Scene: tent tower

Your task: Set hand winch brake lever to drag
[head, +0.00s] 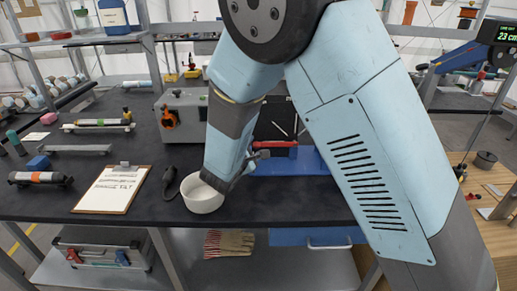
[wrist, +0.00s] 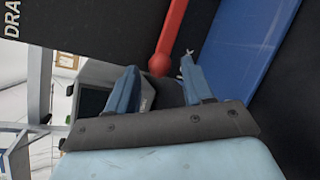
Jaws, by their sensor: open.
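A red lever (wrist: 172,32) with a rounded end shows in the wrist view on a dark panel. White letters reading "DRA" (wrist: 12,18) stand on the panel to its left, cut off by the frame edge. My gripper (wrist: 159,66) is open. Its two blue fingers stand on either side of the lever's rounded end in the picture; I cannot tell whether they touch it. In the head view my gripper (head: 254,160) is beside a red part (head: 276,145) above a blue base (head: 292,166). My arm hides much of that area.
A white bowl (head: 203,196) stands under my forearm near the bench's front edge. A black handheld item (head: 170,183) and a clipboard (head: 112,190) lie to its left. A grey case (head: 183,116) stands behind. A spool (head: 486,159) is on the wooden bench at right.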

